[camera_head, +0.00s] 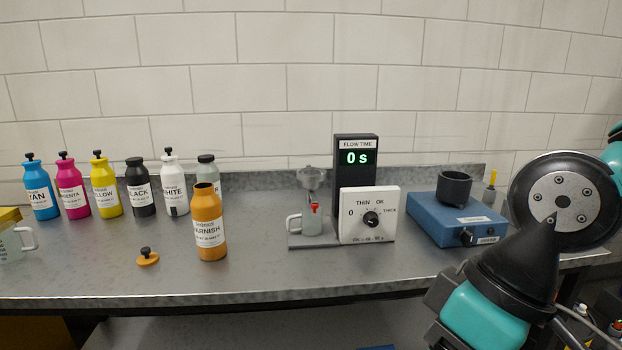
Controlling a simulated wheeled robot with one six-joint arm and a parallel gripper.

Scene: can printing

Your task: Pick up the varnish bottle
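The varnish bottle (210,234) is orange with a white label reading "VARNISH". It stands upright and uncapped near the middle left of the metal bench. An orange cap with a black knob (147,258) lies on the bench to its left. My arm shows at the right edge, in teal and black, well apart from the bottle. My gripper's fingers are not visible in this view.
Capped ink bottles in cyan (41,194), magenta (72,192), yellow (104,191), black (139,193) and white (174,191) stand behind. A grey-green bottle (206,169) is directly behind the varnish. A flow-time stand (356,169) and blue device (458,222) stand right. The bench front (260,275) is clear.

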